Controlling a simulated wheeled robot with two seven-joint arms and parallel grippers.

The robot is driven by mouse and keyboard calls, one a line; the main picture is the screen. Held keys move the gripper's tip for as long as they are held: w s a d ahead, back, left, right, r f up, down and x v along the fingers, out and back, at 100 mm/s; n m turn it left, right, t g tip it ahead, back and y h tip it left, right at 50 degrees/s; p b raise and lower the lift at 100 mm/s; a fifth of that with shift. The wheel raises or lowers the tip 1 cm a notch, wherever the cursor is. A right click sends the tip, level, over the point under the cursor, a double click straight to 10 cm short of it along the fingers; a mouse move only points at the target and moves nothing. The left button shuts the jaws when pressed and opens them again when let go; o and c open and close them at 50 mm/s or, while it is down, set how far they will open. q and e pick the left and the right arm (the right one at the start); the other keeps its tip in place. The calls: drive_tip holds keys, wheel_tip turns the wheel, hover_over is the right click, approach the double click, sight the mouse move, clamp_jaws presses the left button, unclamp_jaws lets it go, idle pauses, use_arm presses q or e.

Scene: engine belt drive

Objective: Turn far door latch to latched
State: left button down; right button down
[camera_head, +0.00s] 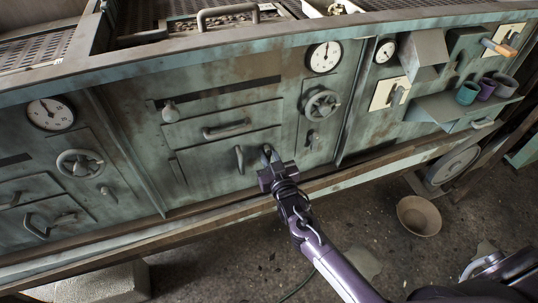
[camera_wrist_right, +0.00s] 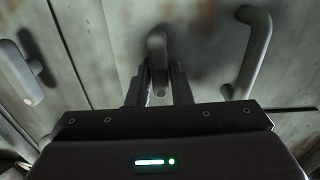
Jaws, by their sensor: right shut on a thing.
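My right gripper (camera_head: 267,156) is at the front of the middle green cabinet, against the lower door. In the right wrist view, my right gripper (camera_wrist_right: 158,88) has its two fingers on either side of a grey door latch (camera_wrist_right: 157,48), shut on it. The latch lever points roughly along the fingers. In the head view the latch is mostly hidden by the gripper. The door's grey pull handle (camera_head: 239,158) is just left of the gripper, and this handle (camera_wrist_right: 250,50) shows at right in the wrist view. My left gripper is not in view.
Another small latch (camera_head: 313,140) sits under a handwheel (camera_head: 322,105) to the right, and it shows at left in the wrist view (camera_wrist_right: 20,72). A wooden rail (camera_head: 225,205) runs below the cabinet. A round bowl (camera_head: 419,215) stands on the floor. Cups (camera_head: 486,89) stand on a shelf.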

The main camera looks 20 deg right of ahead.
drive_tip(key=n, duration=0.2)
drive_tip(key=n+p, duration=0.1)
drive_tip(key=shift+a+n, duration=0.2)
drive_tip(key=shift+n, duration=0.2)
drive_tip(key=shift+a+f+n+p, duration=0.15)
drive_tip(key=shift+n+p, duration=0.3)
drive_tip(key=shift+n, duration=1.8)
drive_tip(key=shift+a+f+n+p, duration=0.15)
drive_tip(key=shift+n+p, duration=0.3)
drive_tip(key=shift+n, duration=1.75)
drive_tip(key=shift+f+n+p, duration=0.2)
drive_tip(key=shift+n+p, duration=0.25)
drive_tip(key=shift+n, duration=1.8)
drive_tip(key=c, duration=1.4)
unclamp_jaws()
